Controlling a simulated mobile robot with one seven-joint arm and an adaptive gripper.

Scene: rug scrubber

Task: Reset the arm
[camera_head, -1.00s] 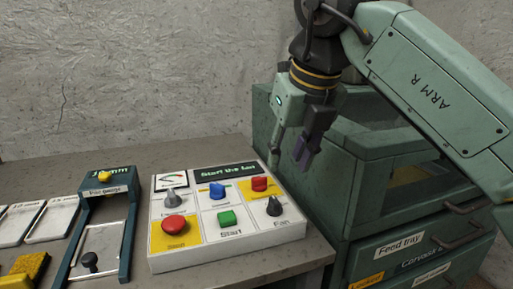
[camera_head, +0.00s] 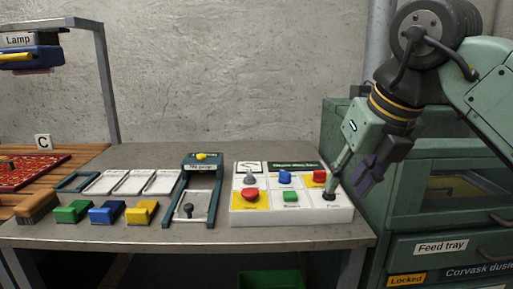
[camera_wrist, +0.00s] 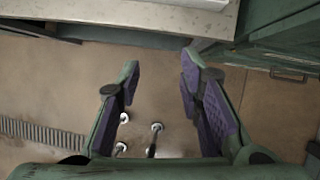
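My gripper (camera_head: 352,188) hangs pointing down at the right in the head view, by the right end of the control panel (camera_head: 290,216). Its fingers are spread apart, one green-grey and one purple pad showing. In the wrist view my gripper (camera_wrist: 160,75) is open, with two purple-padded fingers and nothing between them. The floor lies below them. The arm is bent at the elbow, in front of the green cabinet (camera_head: 440,220).
The grey table (camera_head: 120,232) carries a gauge frame (camera_head: 203,160), white plates (camera_head: 128,183), green, blue and yellow blocks (camera_head: 108,212) and a brush (camera_head: 38,206). A lamp stand (camera_head: 110,90) rises at left. The table edge (camera_wrist: 150,18) crosses the wrist view's top.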

